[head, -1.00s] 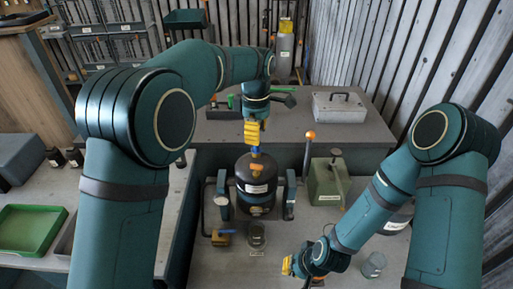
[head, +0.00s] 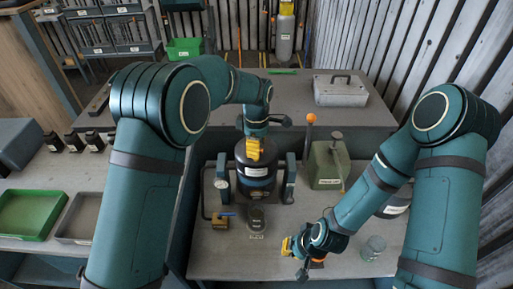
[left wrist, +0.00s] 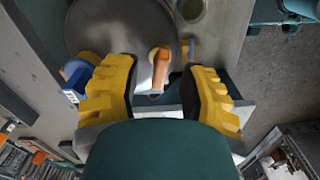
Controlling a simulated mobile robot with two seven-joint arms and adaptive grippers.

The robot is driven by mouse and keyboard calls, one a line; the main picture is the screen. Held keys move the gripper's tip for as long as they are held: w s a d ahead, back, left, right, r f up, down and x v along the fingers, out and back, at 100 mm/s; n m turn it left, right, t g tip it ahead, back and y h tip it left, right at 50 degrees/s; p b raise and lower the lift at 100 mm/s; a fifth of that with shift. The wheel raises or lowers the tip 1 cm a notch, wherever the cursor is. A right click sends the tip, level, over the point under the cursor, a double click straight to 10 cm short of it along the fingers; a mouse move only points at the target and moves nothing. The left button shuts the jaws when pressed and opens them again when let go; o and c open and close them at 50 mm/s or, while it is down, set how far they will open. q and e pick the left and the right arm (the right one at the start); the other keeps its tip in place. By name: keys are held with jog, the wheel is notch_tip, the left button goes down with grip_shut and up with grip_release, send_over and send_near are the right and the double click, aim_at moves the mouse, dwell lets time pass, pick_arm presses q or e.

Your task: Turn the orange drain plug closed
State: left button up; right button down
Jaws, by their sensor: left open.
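The orange drain plug (left wrist: 160,68) shows in the left wrist view as a lever-shaped piece near the rim of a round grey vessel. It lies between the two yellow fingers of my left gripper (left wrist: 160,80), which are apart, with a gap visible on each side. In the head view my left gripper (head: 254,148) is over the dark blower housing (head: 256,182) and hides the plug there. My right gripper (head: 291,246) is low over the bench at the right; its finger gap is not clear.
A green canister (head: 328,165) and an orange-knobbed lever (head: 309,140) stand right of the housing. A small orange piece (head: 317,263) lies near my right gripper.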

pick_arm(q)
jog(key=shift+f, duration=0.4)
jog(key=shift+o, duration=0.2)
grip_shut()
